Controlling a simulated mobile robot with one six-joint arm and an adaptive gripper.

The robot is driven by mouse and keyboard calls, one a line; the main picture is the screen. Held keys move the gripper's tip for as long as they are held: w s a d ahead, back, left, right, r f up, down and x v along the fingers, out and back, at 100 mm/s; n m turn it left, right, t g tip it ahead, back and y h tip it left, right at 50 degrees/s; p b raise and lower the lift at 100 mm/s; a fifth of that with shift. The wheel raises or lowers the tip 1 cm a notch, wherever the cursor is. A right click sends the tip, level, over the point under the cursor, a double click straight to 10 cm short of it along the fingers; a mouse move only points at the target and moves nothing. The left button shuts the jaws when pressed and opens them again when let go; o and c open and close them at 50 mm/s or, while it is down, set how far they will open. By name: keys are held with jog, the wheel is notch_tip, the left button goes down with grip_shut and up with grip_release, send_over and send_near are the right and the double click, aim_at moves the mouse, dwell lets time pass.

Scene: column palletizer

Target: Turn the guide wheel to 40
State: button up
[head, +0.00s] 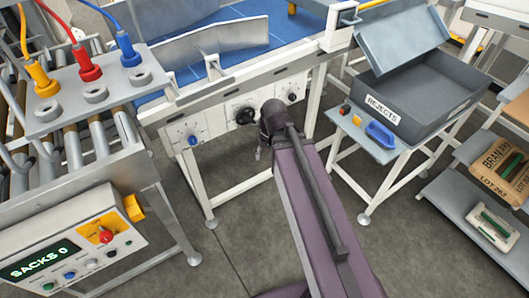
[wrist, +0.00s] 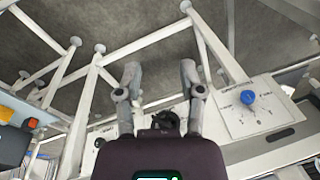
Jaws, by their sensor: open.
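The guide wheel looks to be the black handwheel (head: 245,115) on the white front panel of the blue-topped conveyor in the head view. Its scale is too small to read. In the wrist view a black round part (wrist: 168,122), likely this wheel, shows between the bases of my fingers, partly hidden by my gripper body. My gripper (wrist: 160,75) is open, its two grey fingers apart with nothing between the tips. In the head view my arm hides most of the gripper, just right of and below the wheel. I cannot tell whether it touches the wheel.
A blue knob (head: 193,140) sits on a dial plate left of the wheel; it also shows in the wrist view (wrist: 248,97). A rejects bin (head: 430,98) stands right on a small table. A control box (head: 75,245) is at lower left. White frame legs stand below the panel.

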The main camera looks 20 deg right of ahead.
jog(key=shift+s+d+f+g+h, duration=0.1)
jog(key=shift+s+d+g+h, duration=0.25)
jog(key=shift+s+h, duration=0.45)
jog(key=shift+d, duration=0.1)
